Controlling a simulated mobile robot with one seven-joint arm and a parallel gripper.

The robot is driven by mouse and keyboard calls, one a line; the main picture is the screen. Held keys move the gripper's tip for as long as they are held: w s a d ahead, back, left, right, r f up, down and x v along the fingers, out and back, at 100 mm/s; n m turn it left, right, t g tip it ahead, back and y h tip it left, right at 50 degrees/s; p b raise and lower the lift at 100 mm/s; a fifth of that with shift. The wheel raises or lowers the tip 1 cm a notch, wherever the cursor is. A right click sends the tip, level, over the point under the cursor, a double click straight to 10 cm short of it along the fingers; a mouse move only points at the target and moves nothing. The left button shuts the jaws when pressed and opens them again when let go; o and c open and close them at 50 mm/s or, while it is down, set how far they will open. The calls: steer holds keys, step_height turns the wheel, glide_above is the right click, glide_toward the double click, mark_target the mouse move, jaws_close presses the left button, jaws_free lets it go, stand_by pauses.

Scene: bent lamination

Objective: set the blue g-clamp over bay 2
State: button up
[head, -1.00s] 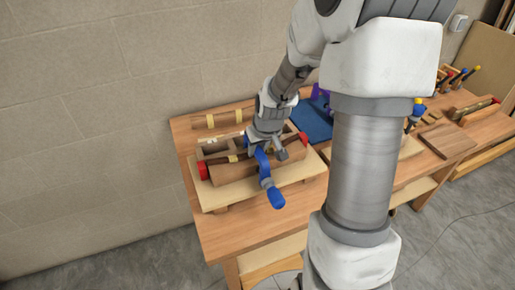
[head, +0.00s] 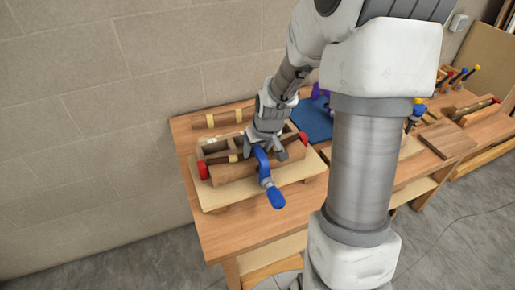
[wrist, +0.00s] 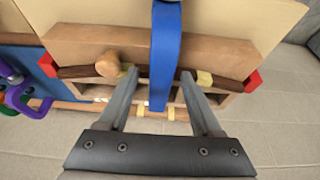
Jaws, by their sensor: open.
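The blue g-clamp (head: 265,171) sits across the front of the wooden form (head: 235,170), its handle pointing down toward the front. In the wrist view its blue frame (wrist: 165,50) runs down the middle, over the middle of the form's openings. A dark strip (wrist: 148,73) with red ends lies along the form and passes behind the clamp. My gripper (head: 275,152) is open. In the wrist view its two fingers (wrist: 158,74) stand on either side of the blue frame, with a gap on both sides. The clamp's lower jaw and its contact are hidden.
The form rests on a pale board (head: 220,198) on the wooden bench (head: 240,238). A blue mat (head: 313,122) with purple clamps (head: 320,94) lies to the right. A wooden bar (head: 222,119) lies behind, near the wall. My arm hides part of the bench.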

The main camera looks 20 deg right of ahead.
steer(key=p+v, duration=1.4)
steer(key=v, duration=0.3)
steer(key=shift+s+r+p, duration=0.15)
steer(key=shift+p, duration=0.15)
steer(key=shift+r, duration=0.1)
steer(key=shift+v, duration=2.95)
